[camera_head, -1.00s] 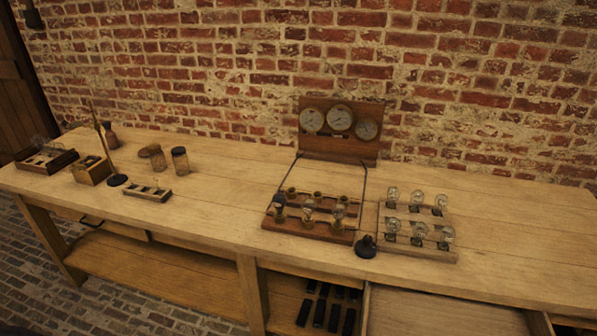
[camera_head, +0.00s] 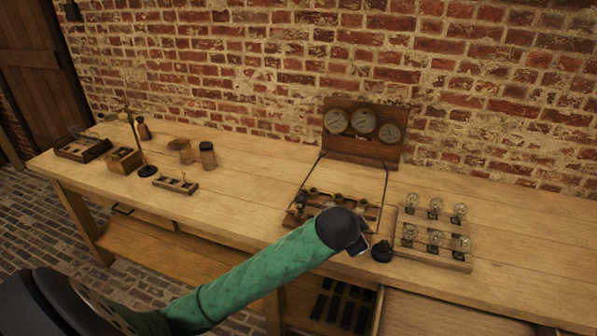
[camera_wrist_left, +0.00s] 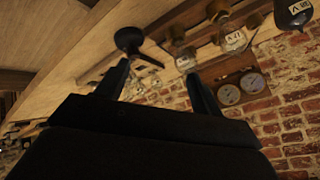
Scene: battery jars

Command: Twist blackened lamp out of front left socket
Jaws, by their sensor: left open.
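The blackened lamp (camera_head: 301,203) stands in the front left socket of the wooden lamp board (camera_head: 312,221) in the head view. In the left wrist view, which is upside down, a dark bulb with a pale label (camera_wrist_left: 294,13) shows at the top right edge, next to clear lamps (camera_wrist_left: 234,40). My left gripper (camera_head: 361,247) is over the right front of the board in the head view, to the right of the blackened lamp and apart from it. Its two fingers are spread and empty in the wrist view (camera_wrist_left: 157,78). My arm hides the front middle and right sockets.
A black round-based item (camera_head: 382,251) stands close to my left gripper. A rack of clear lamps (camera_head: 458,262) is to its right. A gauge panel (camera_head: 363,150) rises behind the board. Jars and small boxes stand at the left; bare bench (camera_head: 235,215) lies between.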

